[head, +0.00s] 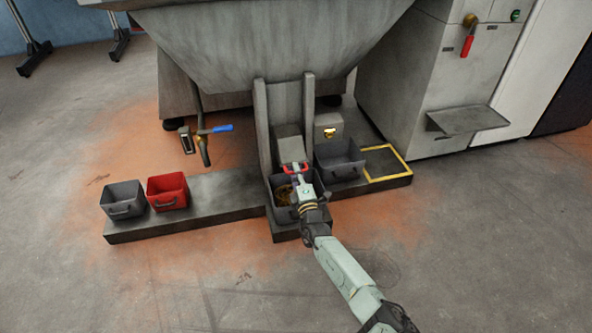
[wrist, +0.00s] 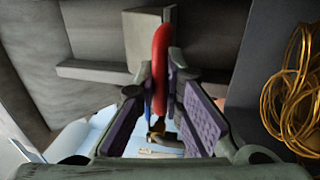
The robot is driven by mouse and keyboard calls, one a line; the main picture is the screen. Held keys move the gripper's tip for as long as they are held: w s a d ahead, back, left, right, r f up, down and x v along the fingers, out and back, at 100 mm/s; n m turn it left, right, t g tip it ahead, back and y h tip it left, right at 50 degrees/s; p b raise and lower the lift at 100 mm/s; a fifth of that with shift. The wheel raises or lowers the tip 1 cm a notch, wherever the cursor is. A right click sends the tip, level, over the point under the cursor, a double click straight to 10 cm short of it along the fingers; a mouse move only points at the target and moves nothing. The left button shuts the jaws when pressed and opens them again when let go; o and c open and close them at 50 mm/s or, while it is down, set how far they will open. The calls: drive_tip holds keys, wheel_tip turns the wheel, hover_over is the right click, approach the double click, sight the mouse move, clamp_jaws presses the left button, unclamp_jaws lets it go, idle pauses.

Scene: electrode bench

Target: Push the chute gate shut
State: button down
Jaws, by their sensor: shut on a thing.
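The chute gate (head: 289,147) is a grey plate between two upright rails under the large grey hopper. Its red handle (head: 285,169) sticks out at the front, above a grey bin (head: 275,184). My gripper (head: 296,171) reaches in from the lower right and is at the handle. In the wrist view, the red handle (wrist: 161,45) stands between the two purple-padded fingers of my gripper (wrist: 160,75), which are shut on it. How far the gate stands from its closed position cannot be told. My gripper and arm hide part of the handle and bin.
The bin below holds coiled golden wire (wrist: 290,95). Another grey bin (head: 339,160) stands close on the right, beside a yellow-framed empty spot (head: 386,178). A red bin (head: 167,191) and grey bin (head: 123,199) stand left. A blue-handled valve (head: 222,128) hangs left of the chute.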

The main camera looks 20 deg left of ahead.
drive_tip(key=c, duration=1.7)
unclamp_jaws()
drive_tip(key=shift+s, duration=0.15)
